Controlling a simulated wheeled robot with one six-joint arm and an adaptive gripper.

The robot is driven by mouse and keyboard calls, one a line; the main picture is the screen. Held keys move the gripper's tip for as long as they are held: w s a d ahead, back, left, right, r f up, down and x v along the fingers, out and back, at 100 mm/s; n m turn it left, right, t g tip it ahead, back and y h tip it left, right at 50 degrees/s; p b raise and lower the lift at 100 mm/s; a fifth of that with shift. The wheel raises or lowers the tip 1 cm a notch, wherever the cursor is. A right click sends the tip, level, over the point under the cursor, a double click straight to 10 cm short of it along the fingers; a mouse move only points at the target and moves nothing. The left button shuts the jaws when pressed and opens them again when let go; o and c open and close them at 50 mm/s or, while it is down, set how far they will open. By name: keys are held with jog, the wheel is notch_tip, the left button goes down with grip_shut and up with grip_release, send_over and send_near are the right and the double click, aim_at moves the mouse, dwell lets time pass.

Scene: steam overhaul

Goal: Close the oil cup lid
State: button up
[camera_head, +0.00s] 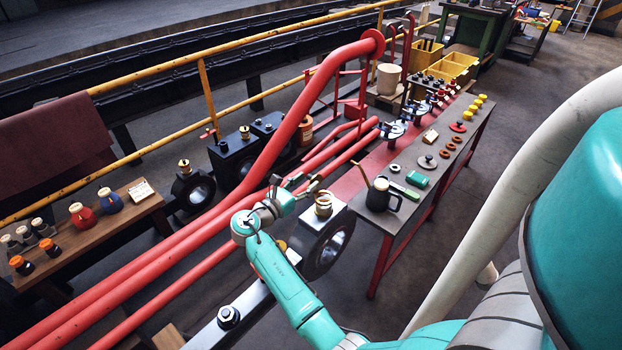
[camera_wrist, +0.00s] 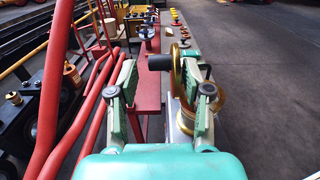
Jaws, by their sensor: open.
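The brass oil cup (camera_head: 323,204) stands on a dark round bearing housing (camera_head: 322,250) in the head view. In the wrist view, the brass cup (camera_wrist: 186,112) is partly hidden behind my right finger. A brass disc, seen nearly edge-on, stands up above it and looks like the raised lid (camera_wrist: 174,62). A dark, stubby knob (camera_wrist: 159,63) points left from it into the space ahead of my fingers. My gripper (camera_head: 299,186) is open and empty, just left of the cup. In the wrist view my gripper (camera_wrist: 158,82) spans the gap left of the disc. Contact cannot be told.
Red pipes (camera_head: 200,235) run diagonally beside my arm. Open floor lies right of the workbench.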

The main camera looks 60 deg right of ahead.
aim_at(314, 180)
jog(key=shift+x, duration=1.55)
grip_shut()
jog(key=shift+s+a+r+m, duration=0.1)
jog(key=shift+s+m, duration=0.2)
jog(key=shift+m, duration=0.6)
jog(key=shift+s+a+r+m, duration=0.1)
jog(key=shift+s+m, duration=0.2)
jog(key=shift+m, duration=0.6)
jog(key=shift+s+a+m, duration=0.1)
jog(key=shift+s+m, duration=0.2)
jog(key=shift+m, duration=0.45)
jog(key=shift+s+m, duration=0.3)
jog(key=shift+m, duration=0.45)
jog(key=shift+s+a+f+m, duration=0.1)
jog(key=shift+s+m, duration=0.2)
jog(key=shift+m, duration=0.55)
jog(key=shift+s+a+f+m, duration=0.15)
jog(key=shift+s+m, duration=0.15)
jog(key=shift+m, duration=0.55)
jog(key=shift+s+f+m, duration=0.15)
jog(key=shift+s+m, duration=0.15)
jog(key=shift+m, duration=0.5)
jog(key=shift+s+f+m, duration=0.15)
jog(key=shift+s+m, duration=0.1)
jog(key=shift+m, duration=0.55)
